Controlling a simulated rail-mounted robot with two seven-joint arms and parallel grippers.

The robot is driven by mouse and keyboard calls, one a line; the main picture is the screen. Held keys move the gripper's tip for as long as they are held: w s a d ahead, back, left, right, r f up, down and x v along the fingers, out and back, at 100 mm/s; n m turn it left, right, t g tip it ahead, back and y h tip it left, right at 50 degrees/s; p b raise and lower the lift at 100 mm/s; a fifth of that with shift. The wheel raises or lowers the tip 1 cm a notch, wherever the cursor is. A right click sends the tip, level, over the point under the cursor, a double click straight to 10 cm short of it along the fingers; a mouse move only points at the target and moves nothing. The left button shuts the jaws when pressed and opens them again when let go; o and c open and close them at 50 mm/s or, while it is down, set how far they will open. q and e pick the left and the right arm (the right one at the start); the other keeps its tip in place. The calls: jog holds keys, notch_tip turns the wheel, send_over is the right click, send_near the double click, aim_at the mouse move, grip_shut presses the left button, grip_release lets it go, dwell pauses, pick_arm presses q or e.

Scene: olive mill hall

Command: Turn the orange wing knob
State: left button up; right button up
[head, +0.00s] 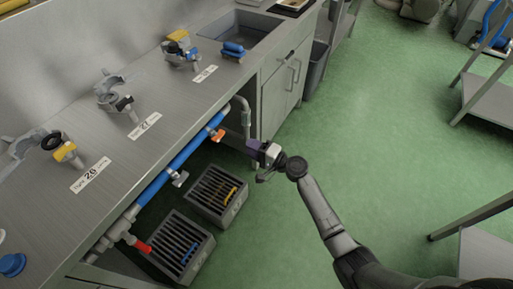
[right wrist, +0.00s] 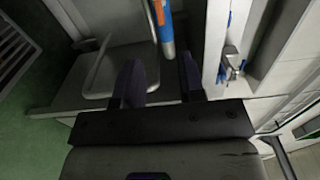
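The orange wing knob (head: 217,135) sits on the blue pipe (head: 185,155) under the front edge of the steel bench in the head view. My right gripper (head: 236,136) reaches in from the right, its fingers close to the knob. In the right wrist view my right gripper (right wrist: 160,78) is open, with its two dark fingers apart. My left gripper is not in view.
A metal wing knob (head: 179,178) and a red handle (head: 141,246) are farther along the pipe. Two grey slatted crates stand below, one here (head: 244,190). A bent grey pipe (head: 246,112) and a cabinet (head: 285,88) are beside my gripper.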

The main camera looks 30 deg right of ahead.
jog(key=shift+v, duration=0.8)
